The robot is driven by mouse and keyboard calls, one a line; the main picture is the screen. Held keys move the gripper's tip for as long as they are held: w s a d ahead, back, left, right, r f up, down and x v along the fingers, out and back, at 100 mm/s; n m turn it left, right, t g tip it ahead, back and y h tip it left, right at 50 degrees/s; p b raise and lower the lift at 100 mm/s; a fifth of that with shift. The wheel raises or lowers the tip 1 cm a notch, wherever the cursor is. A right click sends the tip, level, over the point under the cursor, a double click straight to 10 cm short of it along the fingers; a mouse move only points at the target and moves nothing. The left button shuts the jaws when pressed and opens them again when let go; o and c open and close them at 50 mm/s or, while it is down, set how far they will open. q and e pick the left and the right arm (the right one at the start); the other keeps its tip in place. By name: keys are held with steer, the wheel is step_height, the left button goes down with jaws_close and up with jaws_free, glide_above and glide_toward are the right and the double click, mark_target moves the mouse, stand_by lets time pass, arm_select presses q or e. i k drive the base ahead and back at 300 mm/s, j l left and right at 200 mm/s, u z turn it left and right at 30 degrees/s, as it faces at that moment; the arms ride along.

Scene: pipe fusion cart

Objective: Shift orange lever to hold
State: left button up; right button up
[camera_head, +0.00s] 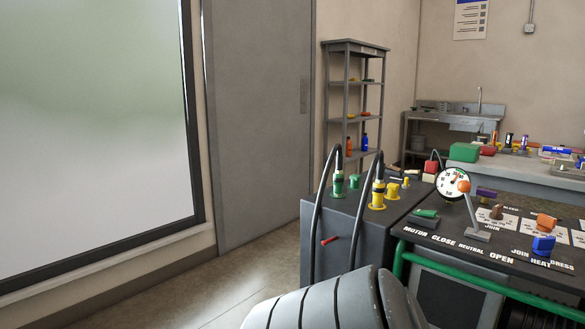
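The cart's black control panel (441,242) is at the lower right. A lever with an orange ball knob (464,186) rises from it on a grey stem, near the words CLOSE, NEUTRAL and OPEN. A second orange handle (546,221) sits farther right, behind a blue handle (543,245) near JOIN and HEAT. I cannot read a clear HOLD mark or tell which orange one the task names. A brown knob (497,212) and a purple handle (486,194) are behind them. Neither gripper is in view; a grey segmented arm part of mine fills the bottom middle.
A round gauge (450,184) stands behind the ball lever. A green handle (426,213) lies to its left. Black hoses join green (338,186) and yellow (377,192) fittings on the cart's left side. A green rail (470,265) runs along the front. Floor at left is clear.

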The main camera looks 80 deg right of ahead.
mark_target(464, 185)
steer(key=z, duration=3.5)
steer(key=j, duration=0.9)
steer(key=i+z, duration=0.05)
steer(key=i, duration=0.05)
